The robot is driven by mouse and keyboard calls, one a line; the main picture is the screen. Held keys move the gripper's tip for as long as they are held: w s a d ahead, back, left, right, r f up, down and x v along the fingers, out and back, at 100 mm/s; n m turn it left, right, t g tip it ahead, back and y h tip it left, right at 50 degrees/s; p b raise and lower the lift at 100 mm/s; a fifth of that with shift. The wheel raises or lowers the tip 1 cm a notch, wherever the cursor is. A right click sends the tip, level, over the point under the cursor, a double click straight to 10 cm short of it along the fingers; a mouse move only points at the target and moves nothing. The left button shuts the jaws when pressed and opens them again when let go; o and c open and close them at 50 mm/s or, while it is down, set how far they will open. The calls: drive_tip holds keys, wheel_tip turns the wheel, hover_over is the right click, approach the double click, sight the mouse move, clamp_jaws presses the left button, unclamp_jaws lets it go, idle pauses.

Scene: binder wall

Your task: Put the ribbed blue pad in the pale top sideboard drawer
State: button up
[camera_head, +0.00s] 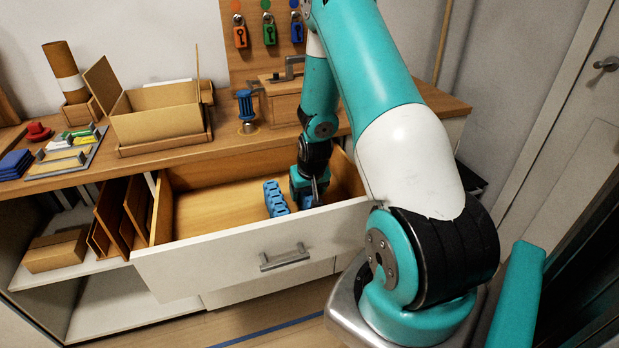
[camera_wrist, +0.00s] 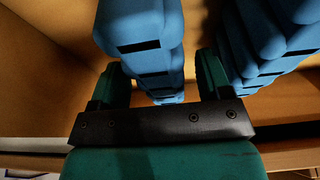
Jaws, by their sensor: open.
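The pale top sideboard drawer (camera_head: 215,258) is pulled open, with a wooden inside. A ribbed blue pad (camera_head: 276,198) stands on its floor, right of the middle. Another blue ribbed piece (camera_head: 306,201) is at my gripper (camera_head: 310,187), which reaches down into the drawer's right part. In the wrist view, one blue ribbed piece (camera_wrist: 143,32) lies between the two open fingers of my gripper (camera_wrist: 160,78). A second blue ribbed piece (camera_wrist: 262,40) is just right of the right finger. I cannot tell whether the fingers touch either piece.
The sideboard top (camera_head: 160,158) holds an open cardboard box (camera_head: 158,118), a blue-handled tool (camera_head: 245,107), a tray of small items (camera_head: 68,155) and blue pads (camera_head: 14,164) at left. Upright boards (camera_head: 122,212) stand left of the drawer. The drawer's left half is empty.

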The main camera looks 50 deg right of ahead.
drive_tip(key=v, duration=1)
drive_tip(key=shift+s+a+r, duration=0.1)
drive_tip(key=a+r+n+y, duration=0.25)
drive_tip(key=a+r, duration=0.25)
drive_tip(key=a, duration=0.4)
drive_tip(key=a+r+n+y, duration=0.1)
drive_tip(key=a+r+n, duration=0.3)
drive_tip(key=a, duration=0.6)
drive_tip(key=s+a+r+n+g+y, duration=0.1)
drive_tip(key=s+a+r+n, duration=0.2)
drive_tip(key=s+a+r, duration=0.2)
drive_tip(key=s+a+r+n+g+y, duration=0.1)
drive_tip(key=s+a+r+n, duration=0.3)
drive_tip(key=s+a, duration=0.7)
drive_tip(key=shift+a+r+g, duration=0.4)
drive_tip(key=shift+a, duration=0.2)
drive_tip(key=shift+y, duration=0.25)
drive_tip(key=shift+c, duration=0.5)
